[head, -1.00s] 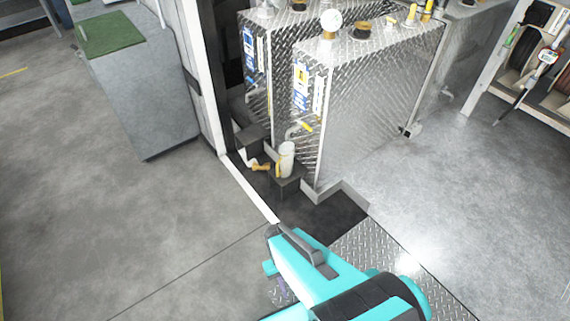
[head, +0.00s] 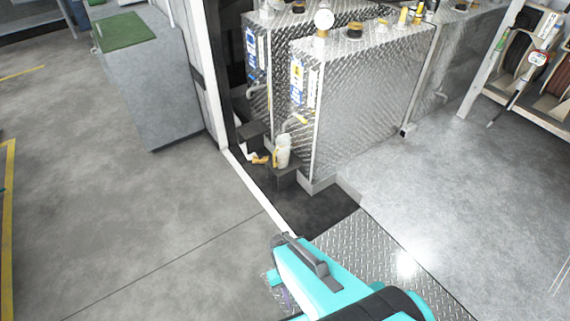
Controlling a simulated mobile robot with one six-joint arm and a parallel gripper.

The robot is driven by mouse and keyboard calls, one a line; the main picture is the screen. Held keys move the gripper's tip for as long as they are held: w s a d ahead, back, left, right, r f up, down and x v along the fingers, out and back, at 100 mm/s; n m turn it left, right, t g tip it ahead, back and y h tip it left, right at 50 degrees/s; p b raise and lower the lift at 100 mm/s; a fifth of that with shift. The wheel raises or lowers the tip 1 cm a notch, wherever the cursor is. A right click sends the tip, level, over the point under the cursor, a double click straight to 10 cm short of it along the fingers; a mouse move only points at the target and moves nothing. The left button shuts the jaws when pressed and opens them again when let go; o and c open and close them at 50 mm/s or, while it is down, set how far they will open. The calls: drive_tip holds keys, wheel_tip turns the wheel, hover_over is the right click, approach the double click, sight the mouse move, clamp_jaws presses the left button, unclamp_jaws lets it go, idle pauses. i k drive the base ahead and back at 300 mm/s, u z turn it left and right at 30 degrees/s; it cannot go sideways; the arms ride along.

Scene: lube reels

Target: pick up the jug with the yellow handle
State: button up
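A whitish jug (head: 284,150) with a yellow handle on its left side stands upright on a dark step (head: 284,176) at the foot of the diamond-plate tanks. A smaller whitish and yellow-orange item (head: 257,158) is beside it to the left, lower down; its shape is too small to tell. My teal arm comes in from the bottom of the head view, with a dark grey part at its upper left end. The fingertips of my gripper cannot be made out. The arm is well apart from the jug, nearer the camera.
Two diamond-plate tanks (head: 365,95) stand behind the jug, with a yellow-handled tap (head: 297,120) above it. A white post (head: 205,75) and grey cabinet (head: 160,85) are to the left. Hose reels (head: 530,65) are at the upper right. Grey floor is open on both sides.

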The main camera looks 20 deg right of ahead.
sight(283, 152)
drive_tip(key=k, duration=0.8)
drive_tip(key=u, duration=0.45)
drive_tip(key=i, duration=0.4)
drive_tip(key=u, duration=0.55)
drive_tip(key=i, duration=1.5)
drive_tip(key=z, duration=0.85)
drive_tip(key=i, duration=0.7)
drive_tip(key=z, duration=0.15)
